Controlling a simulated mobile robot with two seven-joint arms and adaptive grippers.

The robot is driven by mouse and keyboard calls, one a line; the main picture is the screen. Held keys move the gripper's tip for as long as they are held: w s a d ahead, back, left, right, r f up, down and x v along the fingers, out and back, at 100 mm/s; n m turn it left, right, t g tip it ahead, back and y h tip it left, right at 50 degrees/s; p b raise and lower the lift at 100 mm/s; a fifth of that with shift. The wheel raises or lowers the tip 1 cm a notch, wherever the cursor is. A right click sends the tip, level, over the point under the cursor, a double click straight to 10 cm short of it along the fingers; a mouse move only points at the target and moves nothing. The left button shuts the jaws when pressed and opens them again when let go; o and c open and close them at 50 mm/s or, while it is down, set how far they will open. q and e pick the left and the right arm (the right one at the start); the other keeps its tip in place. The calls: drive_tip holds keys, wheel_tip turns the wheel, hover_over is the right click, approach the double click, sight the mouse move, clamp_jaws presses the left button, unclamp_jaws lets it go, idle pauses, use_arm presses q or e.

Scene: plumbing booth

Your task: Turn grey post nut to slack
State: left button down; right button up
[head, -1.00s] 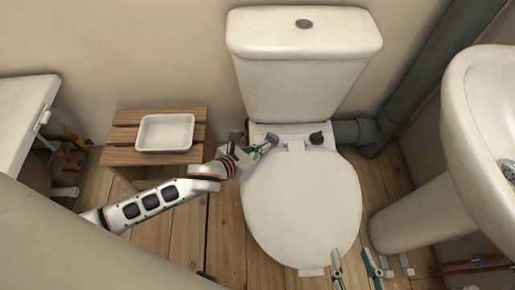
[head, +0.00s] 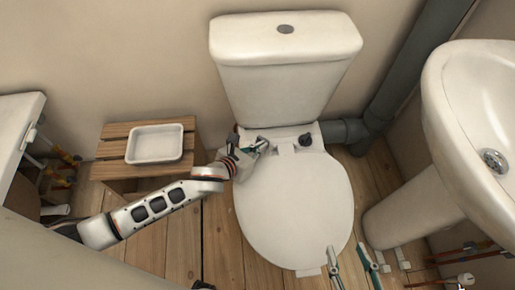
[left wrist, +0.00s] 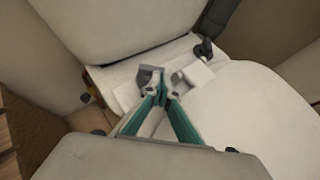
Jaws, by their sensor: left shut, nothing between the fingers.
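The white toilet's closed seat lid (head: 293,215) lies below the cistern (head: 287,70). A dark post nut (head: 305,140) stands at the right of the hinge strip; it also shows in the left wrist view (left wrist: 203,48). My left gripper (head: 262,145) is over the left end of the hinge strip. In the left wrist view its teal fingers (left wrist: 158,84) are shut and empty, right beside a small grey piece (left wrist: 147,72), probably the grey post nut. Whether they touch is unclear. My right gripper (head: 347,250) is open and empty at the lid's front edge.
A wooden stool (head: 112,172) with a white tray (head: 155,158) stands left of the toilet. A grey waste pipe (head: 400,85) runs at the right behind it. A basin (head: 470,140) on a pedestal (head: 405,212) is at the right. Wooden floor is clear at left front.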

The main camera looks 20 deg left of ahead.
use_arm(q)
drive_tip(key=shift+s+f, duration=0.1)
drive_tip(key=shift+f, duration=0.1)
use_arm(e)
drive_tip(key=shift+s+d+f, duration=0.1)
drive_tip(key=shift+s+f, duration=0.15)
drive_tip(key=shift+s, duration=0.05)
drive_tip(key=shift+r, duration=0.1)
